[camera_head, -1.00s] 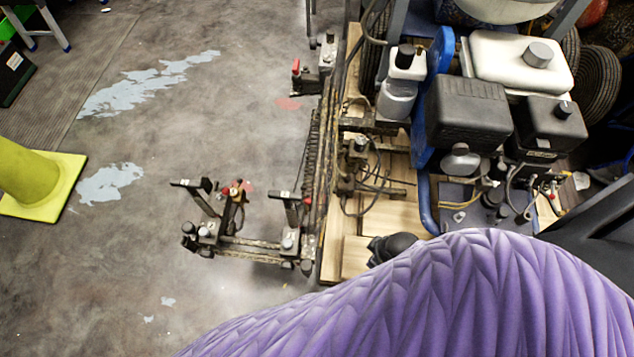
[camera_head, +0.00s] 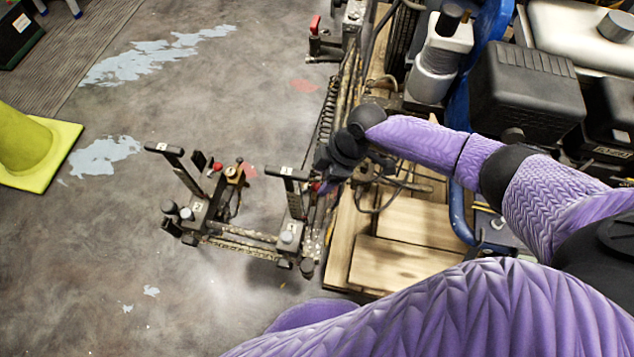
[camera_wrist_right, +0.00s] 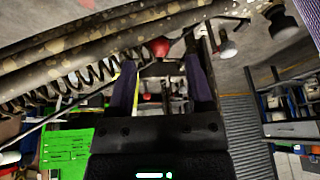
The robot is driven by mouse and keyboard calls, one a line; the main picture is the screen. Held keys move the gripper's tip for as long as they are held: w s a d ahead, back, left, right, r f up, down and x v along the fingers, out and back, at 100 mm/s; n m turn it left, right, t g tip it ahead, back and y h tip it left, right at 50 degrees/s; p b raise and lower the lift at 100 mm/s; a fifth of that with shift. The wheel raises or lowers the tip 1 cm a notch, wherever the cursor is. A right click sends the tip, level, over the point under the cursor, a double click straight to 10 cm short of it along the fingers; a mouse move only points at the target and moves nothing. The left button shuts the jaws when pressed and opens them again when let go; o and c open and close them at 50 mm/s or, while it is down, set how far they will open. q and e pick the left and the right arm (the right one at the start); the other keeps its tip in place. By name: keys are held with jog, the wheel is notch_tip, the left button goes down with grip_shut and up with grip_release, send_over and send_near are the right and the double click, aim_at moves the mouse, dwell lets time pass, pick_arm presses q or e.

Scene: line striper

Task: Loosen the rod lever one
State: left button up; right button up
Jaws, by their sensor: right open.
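The line striper's front bracket carries two black T-shaped levers with small pale labels that I cannot read: one at the right (camera_head: 290,174) and one at the left (camera_head: 166,150). A red knob (camera_head: 242,170) stands between them. My right gripper (camera_head: 320,186) is beside the right lever, over the machine's edge, partly hidden by its own wrist. In the right wrist view my right gripper (camera_wrist_right: 161,75) is open, with a red knob (camera_wrist_right: 158,47) seen beyond and between its fingers. No contact with a lever is visible. My left gripper is out of the picture.
The striper's wooden deck (camera_head: 385,262) and engine (camera_head: 525,90) lie right of the bracket. A spring and rods run close to my right gripper. A red-handled part (camera_head: 315,24) stands farther back. The floor at left is clear up to a yellow cone (camera_head: 25,150).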

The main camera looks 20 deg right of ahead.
aim_at(318, 184)
jog(key=b+x, duration=0.1)
jog(key=x, duration=0.2)
jog(key=shift+r, duration=0.1)
grip_shut()
dwell(0.4)
dwell(0.9)
